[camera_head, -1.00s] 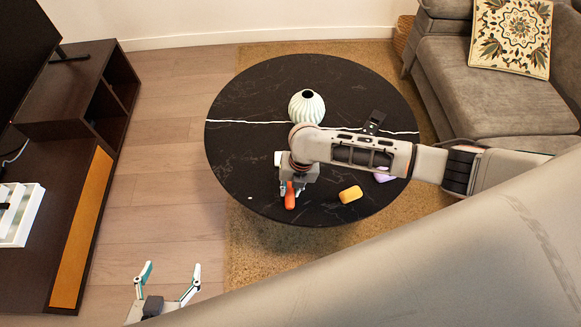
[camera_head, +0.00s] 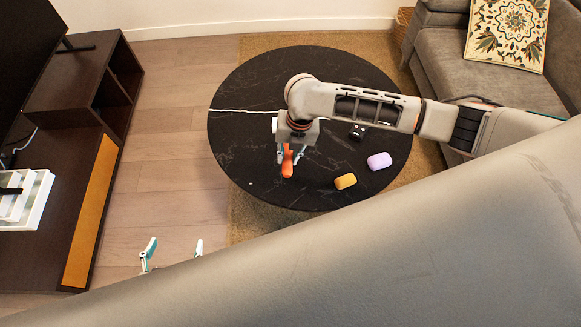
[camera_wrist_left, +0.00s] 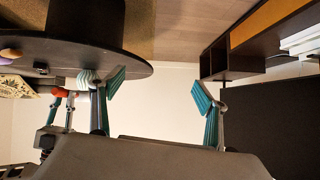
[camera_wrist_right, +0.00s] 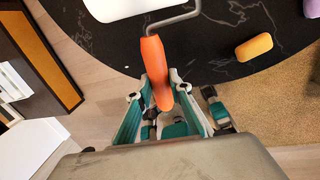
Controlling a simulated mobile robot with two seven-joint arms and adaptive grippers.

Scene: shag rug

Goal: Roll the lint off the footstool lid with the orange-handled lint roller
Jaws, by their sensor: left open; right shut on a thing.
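The lint roller's orange handle (camera_head: 288,160) is between the fingers of my right gripper (camera_head: 291,163), which is shut on it over the round black table. In the right wrist view the orange handle (camera_wrist_right: 156,70) leads by a grey wire to the white roller (camera_wrist_right: 115,8), partly cut off. I cannot tell whether the roller touches the table. My left gripper (camera_head: 172,256) is open and empty, low at the left, away from the table and partly hidden by my arm. Its spread fingers (camera_wrist_left: 160,92) show in the left wrist view. I cannot make out a footstool lid.
The black table (camera_head: 250,85) holds a yellow block (camera_head: 345,181), a lilac block (camera_head: 379,161) and a small black item (camera_head: 357,132). A dark cabinet (camera_head: 75,85) stands left, a grey sofa (camera_head: 480,75) right.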

